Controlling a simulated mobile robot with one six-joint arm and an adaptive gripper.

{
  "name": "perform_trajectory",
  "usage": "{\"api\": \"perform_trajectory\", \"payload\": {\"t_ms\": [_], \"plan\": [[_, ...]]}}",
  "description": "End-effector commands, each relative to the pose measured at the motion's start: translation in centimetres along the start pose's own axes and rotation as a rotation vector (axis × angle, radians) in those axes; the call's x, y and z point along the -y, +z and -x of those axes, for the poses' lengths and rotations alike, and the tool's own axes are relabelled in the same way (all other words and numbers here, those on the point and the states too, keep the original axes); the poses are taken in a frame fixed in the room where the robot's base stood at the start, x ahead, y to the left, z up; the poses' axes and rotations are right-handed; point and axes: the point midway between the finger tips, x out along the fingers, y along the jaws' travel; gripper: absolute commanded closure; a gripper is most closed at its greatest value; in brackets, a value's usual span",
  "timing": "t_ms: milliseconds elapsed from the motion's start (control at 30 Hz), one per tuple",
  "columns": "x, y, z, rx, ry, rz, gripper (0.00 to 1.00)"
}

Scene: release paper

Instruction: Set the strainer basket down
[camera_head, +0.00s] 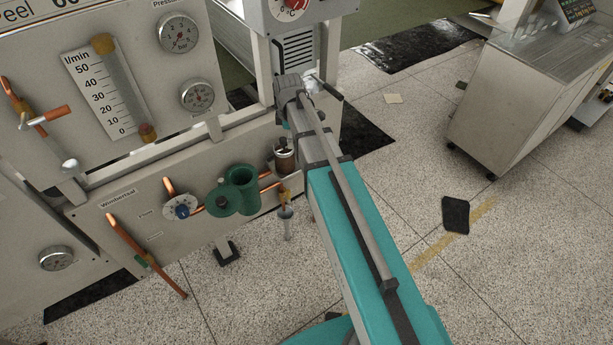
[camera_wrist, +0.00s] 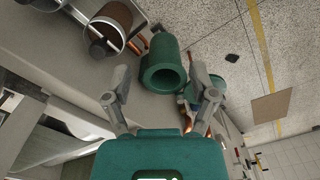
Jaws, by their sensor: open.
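A small metal-rimmed cylinder with a brown inside, apparently the strainer basket (camera_head: 285,161), stands on the panel ledge right of the green housing (camera_head: 240,188). In the wrist view it seems to be the brown, silver-rimmed cylinder (camera_wrist: 122,14) at the top left, with a dark-handled round part beside it. The green housing, open-topped and empty-looking, also shows in the wrist view (camera_wrist: 162,72). My gripper (camera_wrist: 166,85) is open, its fingers apart with nothing held between them. The basket lies beyond the left finger, clear of it. In the head view my arm hides most of the gripper.
Gauges (camera_head: 178,34) and a flow tube stand on the upper panel. A grey cabinet (camera_head: 515,100) is at the right. Open speckled floor lies between, with a dark mat (camera_head: 455,215).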

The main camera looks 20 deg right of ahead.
Motion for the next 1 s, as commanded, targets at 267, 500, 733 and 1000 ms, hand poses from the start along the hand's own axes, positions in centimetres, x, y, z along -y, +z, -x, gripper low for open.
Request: {"api": "perform_trajectory", "payload": {"t_ms": [267, 500, 733, 1000], "plan": [[6.1, 2.0, 0.0, 0.0, 0.0, -0.424, 0.26], [10.8, 3.6, 0.0, 0.001, 0.0, -0.791, 0.26], [14.5, 4.8, 0.0, 0.001, 0.0, -1.101, 0.26], [16.1, 5.3, 0.0, 0.001, 0.0, -1.259, 0.26]]}}
